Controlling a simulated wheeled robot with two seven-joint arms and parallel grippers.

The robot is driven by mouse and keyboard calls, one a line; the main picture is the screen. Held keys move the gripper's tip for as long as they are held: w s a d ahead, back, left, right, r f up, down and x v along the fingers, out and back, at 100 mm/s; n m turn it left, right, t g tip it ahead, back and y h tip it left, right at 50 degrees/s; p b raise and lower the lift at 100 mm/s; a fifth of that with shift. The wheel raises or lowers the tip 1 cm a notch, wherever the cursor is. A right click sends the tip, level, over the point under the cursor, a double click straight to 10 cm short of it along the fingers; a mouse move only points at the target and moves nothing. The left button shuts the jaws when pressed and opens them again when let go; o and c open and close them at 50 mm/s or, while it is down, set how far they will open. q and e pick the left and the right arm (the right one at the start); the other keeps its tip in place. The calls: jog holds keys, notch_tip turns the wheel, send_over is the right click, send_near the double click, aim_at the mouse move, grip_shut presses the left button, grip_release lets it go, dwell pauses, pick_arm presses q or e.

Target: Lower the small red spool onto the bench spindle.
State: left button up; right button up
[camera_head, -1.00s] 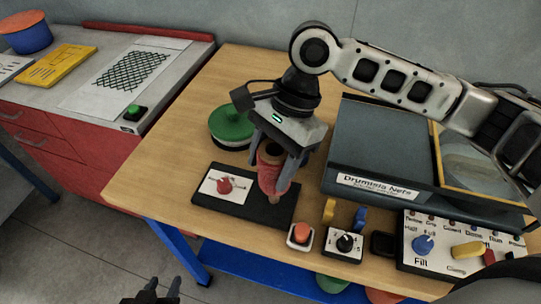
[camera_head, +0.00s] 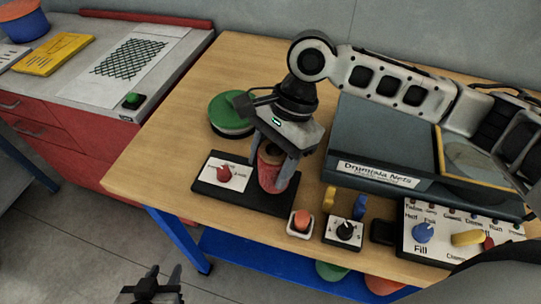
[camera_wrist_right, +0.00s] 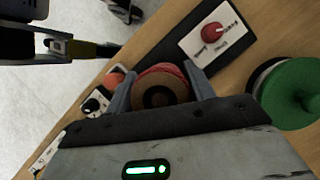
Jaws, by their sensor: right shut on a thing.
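The small red spool (camera_head: 274,172) is held in my right gripper (camera_head: 274,168), whose two fingers close on its sides. It is roughly upright over the right part of the black bench base (camera_head: 240,200). The spindle is hidden behind the spool, and I cannot tell whether the spool touches the base. In the right wrist view the spool (camera_wrist_right: 160,88) shows its brown end with a dark centre hole between the fingers. My left gripper (camera_head: 160,278) is open and empty, low at the bottom of the head view, away from the bench.
A red knob (camera_head: 224,174) on a white label is on the base's left part. A green-topped round spool (camera_head: 232,112) stands behind.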

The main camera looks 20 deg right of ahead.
jog(key=shift+f, duration=0.65)
jog(key=o, duration=1.1)
jog(key=v, duration=1.6)
